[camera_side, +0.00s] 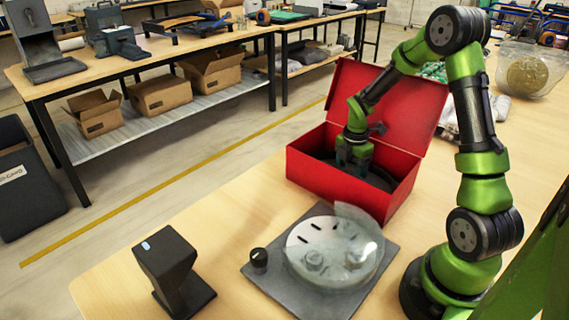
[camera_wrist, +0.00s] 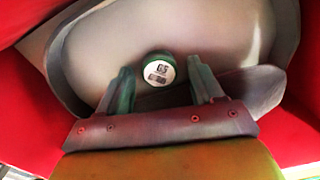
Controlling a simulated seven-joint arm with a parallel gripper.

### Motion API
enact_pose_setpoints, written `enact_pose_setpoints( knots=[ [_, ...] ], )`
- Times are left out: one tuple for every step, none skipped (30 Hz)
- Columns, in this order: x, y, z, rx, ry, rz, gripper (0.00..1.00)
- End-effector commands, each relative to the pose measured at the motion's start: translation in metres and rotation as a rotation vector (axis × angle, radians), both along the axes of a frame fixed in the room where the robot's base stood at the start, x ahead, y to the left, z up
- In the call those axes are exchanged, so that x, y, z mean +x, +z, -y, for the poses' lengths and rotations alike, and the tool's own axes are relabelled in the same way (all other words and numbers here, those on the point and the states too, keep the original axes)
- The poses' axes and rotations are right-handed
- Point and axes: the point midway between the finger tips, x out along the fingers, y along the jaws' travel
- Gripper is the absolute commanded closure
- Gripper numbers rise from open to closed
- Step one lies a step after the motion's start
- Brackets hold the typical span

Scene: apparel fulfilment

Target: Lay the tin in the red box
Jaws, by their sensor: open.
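The red box (camera_side: 335,185) stands on the wooden table with its lid raised at the back. My gripper (camera_side: 352,165) reaches down inside it, and the box's front wall hides the fingertips. In the wrist view, my gripper (camera_wrist: 160,78) is open, its two fingers apart. The tin (camera_wrist: 158,70), small and round with a green rim and a white printed label, shows between and just beyond the fingertips. It appears to lie on a pale grey surface with a raised rim inside the box; whether the fingers touch it is unclear. The side view does not show the tin.
A grey plate with a clear-covered round dish (camera_side: 335,250) and black knob sits in front of the box. A black stand (camera_side: 168,265) is at the front left. A clear bowl (camera_side: 530,70) stands back right. Red walls surround my gripper closely.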

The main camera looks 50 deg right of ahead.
Motion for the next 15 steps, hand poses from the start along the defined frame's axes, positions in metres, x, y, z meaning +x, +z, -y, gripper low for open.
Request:
enact_pose_setpoints(
  knots=[
    [0.0, 0.001, 0.0, 0.0, 0.0, 0.001, 0.34],
    [0.0, 0.003, 0.0, 0.0, 0.0, 0.001, 0.34],
    [0.0, 0.006, 0.0, -0.001, -0.001, 0.002, 0.34],
    [0.001, 0.009, 0.001, -0.002, -0.001, 0.003, 0.34],
    [0.001, 0.013, 0.001, -0.003, -0.001, 0.005, 0.34],
    [0.001, 0.019, 0.001, -0.003, -0.001, 0.005, 0.34],
    [0.001, 0.024, 0.001, -0.003, -0.001, 0.005, 0.34],
    [0.001, 0.03, 0.001, -0.003, -0.001, 0.006, 0.34],
    [0.001, 0.039, 0.001, -0.003, -0.003, 0.006, 0.34],
    [0.001, 0.046, 0.001, -0.004, -0.002, 0.006, 0.34],
    [0.001, 0.053, 0.001, -0.004, -0.001, 0.006, 0.34],
    [0.001, 0.062, 0.001, -0.004, -0.001, 0.006, 0.34],
    [0.001, 0.068, 0.001, -0.004, -0.002, 0.006, 0.34],
    [0.001, 0.075, 0.001, -0.003, -0.002, 0.006, 0.34],
    [0.001, 0.083, 0.001, -0.003, -0.001, 0.005, 0.34]
  ],
)
